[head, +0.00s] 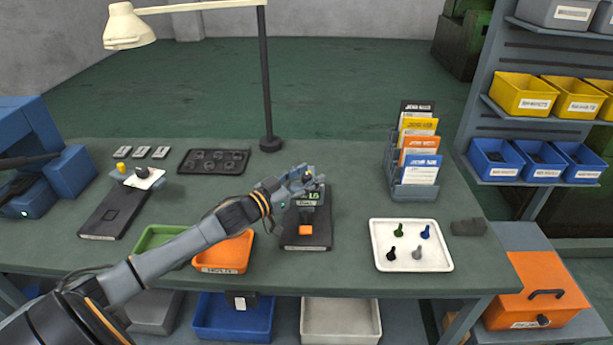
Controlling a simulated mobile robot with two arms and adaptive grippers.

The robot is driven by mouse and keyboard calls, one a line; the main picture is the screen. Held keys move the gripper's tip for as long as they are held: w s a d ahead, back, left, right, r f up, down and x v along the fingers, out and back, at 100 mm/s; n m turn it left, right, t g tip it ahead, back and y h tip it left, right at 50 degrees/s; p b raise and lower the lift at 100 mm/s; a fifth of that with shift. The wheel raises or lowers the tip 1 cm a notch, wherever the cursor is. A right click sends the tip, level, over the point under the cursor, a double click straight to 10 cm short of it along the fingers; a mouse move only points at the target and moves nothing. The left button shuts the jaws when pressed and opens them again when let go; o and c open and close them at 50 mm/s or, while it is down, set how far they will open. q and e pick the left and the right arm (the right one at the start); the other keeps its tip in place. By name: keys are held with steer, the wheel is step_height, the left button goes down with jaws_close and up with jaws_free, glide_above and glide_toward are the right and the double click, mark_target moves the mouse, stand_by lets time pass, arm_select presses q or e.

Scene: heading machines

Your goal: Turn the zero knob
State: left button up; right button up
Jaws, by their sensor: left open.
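A dark gauge stand (306,243) stands near the middle of the table. It carries a small lit green display (312,195) and an orange block (306,230) in front. My left gripper (307,178) is open at the top of this stand, just above the display, with its fingers around or right beside its upper part. The zero knob cannot be made out clearly; the fingers cover that area. I cannot tell whether they touch it. My right gripper is out of view.
A white tray (434,263) with several small dark, green and blue pieces lies to the right. A card rack (414,191) stands behind it. An orange bin (223,254) and a green bin (158,238) lie under my left arm. A lamp post (265,90) rises behind.

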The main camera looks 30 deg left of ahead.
arm_select(q)
steer(key=shift+c, duration=0.9)
jaws_close()
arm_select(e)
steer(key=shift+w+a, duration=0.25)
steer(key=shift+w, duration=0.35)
arm_select(q)
steer(key=shift+h, duration=0.3)
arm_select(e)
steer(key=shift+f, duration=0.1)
arm_select(q)
steer(key=shift+a+f+m+g+h+b, duration=0.1)
steer(key=shift+m+g+h+b, duration=0.25)
steer(key=shift+m+h, duration=0.25)
steer(key=m+g+h+b, duration=0.2)
steer(key=m+h, duration=0.1)
steer(key=h, duration=0.1)
steer(key=shift+w, duration=0.15)
steer(key=m+g+h+b, duration=0.2)
steer(key=g+h, duration=0.1)
steer(key=shift+m+h, duration=0.3)
steer(key=shift+m, duration=0.1)
steer(key=shift+m+g+h+b, duration=0.8)
steer(key=shift+m+g+b, duration=0.15)
steer(key=shift+g, duration=0.1)
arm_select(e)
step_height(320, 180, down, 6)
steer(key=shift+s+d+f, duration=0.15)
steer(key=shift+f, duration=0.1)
